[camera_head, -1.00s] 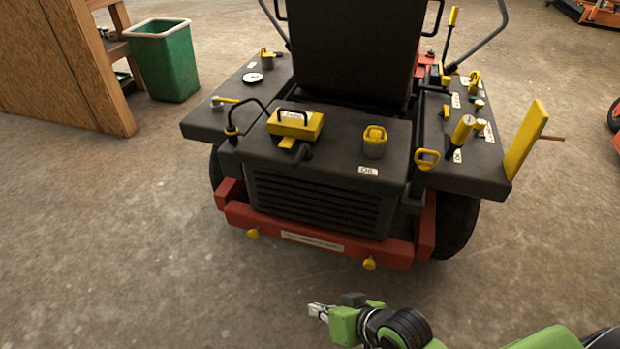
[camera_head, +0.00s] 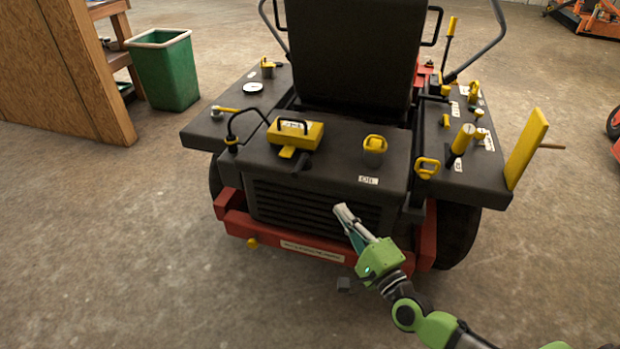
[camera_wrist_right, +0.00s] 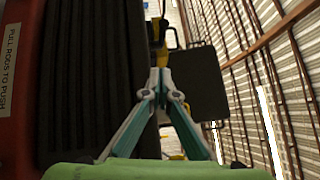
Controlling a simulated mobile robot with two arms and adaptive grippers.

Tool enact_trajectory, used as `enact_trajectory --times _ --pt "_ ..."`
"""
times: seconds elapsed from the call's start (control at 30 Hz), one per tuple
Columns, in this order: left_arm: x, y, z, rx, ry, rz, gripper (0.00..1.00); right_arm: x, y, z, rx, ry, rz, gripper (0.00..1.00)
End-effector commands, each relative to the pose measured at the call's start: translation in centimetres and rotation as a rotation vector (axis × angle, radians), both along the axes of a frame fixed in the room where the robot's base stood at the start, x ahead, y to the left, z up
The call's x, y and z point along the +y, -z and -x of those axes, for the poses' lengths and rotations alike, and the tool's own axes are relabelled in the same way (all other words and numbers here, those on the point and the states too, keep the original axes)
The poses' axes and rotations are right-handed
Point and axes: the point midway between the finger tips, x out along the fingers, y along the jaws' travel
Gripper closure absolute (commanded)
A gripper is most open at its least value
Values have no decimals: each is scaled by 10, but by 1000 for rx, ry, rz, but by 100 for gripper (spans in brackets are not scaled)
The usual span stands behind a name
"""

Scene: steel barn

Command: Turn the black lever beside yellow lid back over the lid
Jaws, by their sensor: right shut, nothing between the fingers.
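The yellow lid (camera_head: 308,136) is a block with a black handle on the black rear deck of the mower. A curved black lever (camera_head: 243,111) with a yellow collar stands just left of it. A short black stub (camera_head: 303,164) lies at the lid's front edge; I cannot tell which black part is the lever meant. My right gripper (camera_head: 341,208) is shut and empty, pointing up in front of the rear grille, below and right of the lid. In the right wrist view its fingertips (camera_wrist_right: 159,77) meet beside the grille. My left gripper is out of view.
A yellow loop handle (camera_head: 427,168) and several yellow-topped levers are farther right. The red bumper (camera_head: 300,243) is below the grille. Open floor lies in front.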

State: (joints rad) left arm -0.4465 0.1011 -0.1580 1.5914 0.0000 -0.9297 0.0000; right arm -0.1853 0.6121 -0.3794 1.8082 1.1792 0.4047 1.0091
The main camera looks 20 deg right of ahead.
Motion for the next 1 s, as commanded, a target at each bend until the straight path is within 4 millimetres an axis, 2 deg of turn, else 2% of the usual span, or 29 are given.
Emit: enact_trajectory --times 0.1,0.4,0.53,0.67,1.0 --pt "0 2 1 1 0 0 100 -5 -1 -1 -5 13 -15 100" --pt "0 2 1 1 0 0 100 -5 -1 -2 -6 13 -14 100" --pt "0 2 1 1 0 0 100 -3 -2 -10 -7 13 -14 100" --pt "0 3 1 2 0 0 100 0 -6 -29 -9 13 -15 100" --pt "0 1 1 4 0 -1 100 13 -15 -96 -8 12 -14 100"
